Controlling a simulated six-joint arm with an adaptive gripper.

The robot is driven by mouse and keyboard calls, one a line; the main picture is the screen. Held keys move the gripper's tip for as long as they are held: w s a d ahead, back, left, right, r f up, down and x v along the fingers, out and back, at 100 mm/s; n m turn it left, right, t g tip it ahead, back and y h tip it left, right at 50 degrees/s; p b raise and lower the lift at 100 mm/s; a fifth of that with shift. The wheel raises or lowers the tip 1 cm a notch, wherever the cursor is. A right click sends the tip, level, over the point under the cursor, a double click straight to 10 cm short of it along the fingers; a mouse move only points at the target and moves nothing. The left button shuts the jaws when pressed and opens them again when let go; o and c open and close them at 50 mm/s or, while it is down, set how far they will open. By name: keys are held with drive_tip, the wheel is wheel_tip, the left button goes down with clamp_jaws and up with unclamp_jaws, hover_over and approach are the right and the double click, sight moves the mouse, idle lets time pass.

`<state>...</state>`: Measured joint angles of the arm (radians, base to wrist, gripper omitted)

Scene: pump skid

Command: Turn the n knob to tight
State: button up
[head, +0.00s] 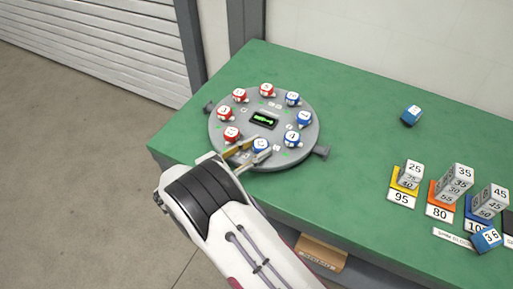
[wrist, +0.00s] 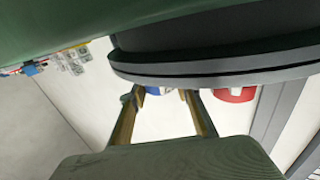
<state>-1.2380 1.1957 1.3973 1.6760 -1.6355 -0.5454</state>
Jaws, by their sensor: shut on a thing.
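A round grey disc (head: 216,128) on the green table carries a ring of knobs, red on the left side and blue on the right. My gripper (head: 250,151) is at its near edge, with its fingers on either side of a blue knob (head: 260,145). In the wrist view the fingers (wrist: 163,100) are shut on this blue knob (wrist: 156,91), which is mostly hidden. Its marking is too small to read, so I cannot tell if it is the n knob. A red knob (head: 231,134) sits to its left; it also shows in the wrist view (wrist: 234,95).
A small display (head: 263,120) is in the disc's middle. A blue knob (head: 292,138) stands close right of the held one. A loose blue cube (head: 411,115) and numbered blocks (head: 456,184) on coloured cards lie to the right. The table (head: 350,110) between is clear.

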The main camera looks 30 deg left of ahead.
drive_tip(key=o, duration=1.1)
drive_tip(key=shift+o, duration=0.2)
drive_tip(key=shift+s, duration=0.1)
drive_tip(key=v, duration=1.1)
drive_tip(key=shift+s+a, duration=0.25)
drive_tip(key=shift+s, duration=0.1)
